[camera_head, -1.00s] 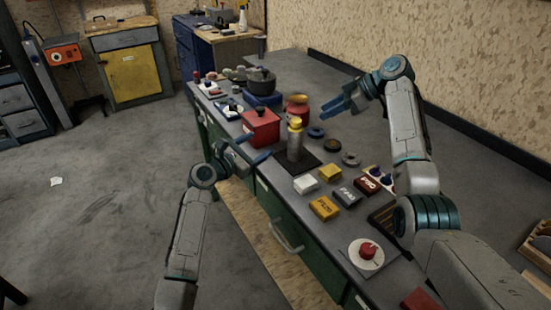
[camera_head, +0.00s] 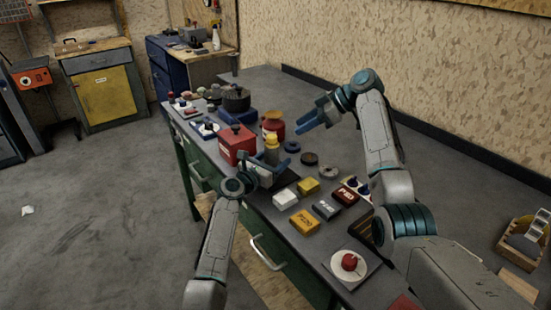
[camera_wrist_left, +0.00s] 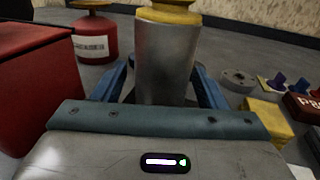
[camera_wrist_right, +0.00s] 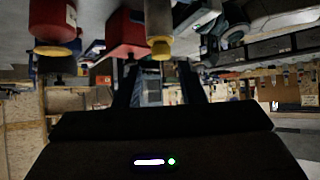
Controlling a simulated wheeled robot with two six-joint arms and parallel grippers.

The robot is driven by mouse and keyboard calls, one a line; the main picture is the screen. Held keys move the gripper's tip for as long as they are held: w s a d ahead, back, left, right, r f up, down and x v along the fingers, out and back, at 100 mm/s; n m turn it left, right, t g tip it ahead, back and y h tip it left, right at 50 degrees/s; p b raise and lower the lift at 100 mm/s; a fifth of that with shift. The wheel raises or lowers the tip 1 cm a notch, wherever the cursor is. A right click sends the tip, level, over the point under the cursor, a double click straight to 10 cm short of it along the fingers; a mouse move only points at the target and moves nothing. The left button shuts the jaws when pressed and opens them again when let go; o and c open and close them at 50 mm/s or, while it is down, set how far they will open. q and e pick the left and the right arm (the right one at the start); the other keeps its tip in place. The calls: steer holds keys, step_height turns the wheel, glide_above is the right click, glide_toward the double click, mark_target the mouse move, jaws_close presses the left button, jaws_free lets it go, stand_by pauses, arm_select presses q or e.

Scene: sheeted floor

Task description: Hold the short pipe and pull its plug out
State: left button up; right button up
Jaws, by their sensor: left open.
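The short pipe is a grey metal cylinder (camera_wrist_left: 165,62) standing upright on the bench, with a yellow plug (camera_head: 271,141) in its top. My left gripper (camera_head: 264,166) is open, with its blue fingers on either side of the lower pipe in the left wrist view. I cannot tell whether the fingers touch it. In the head view the left gripper hides most of the pipe's lower part. My right gripper (camera_head: 312,112) is open and empty above the bench, to the right of the pipe. The right wrist view shows the pipe (camera_wrist_right: 158,18) and plug (camera_wrist_right: 160,48) upside down.
A red box (camera_head: 236,145) stands close left of the pipe, and a red can (camera_head: 274,125) behind it. Dark and grey rings (camera_head: 309,159) lie to the right. Several small labelled blocks (camera_head: 305,222) are in front. The bench's far right is clear.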

arm_select(q)
steer(key=shift+w+d, duration=0.4)
steer(key=shift+w, duration=0.05)
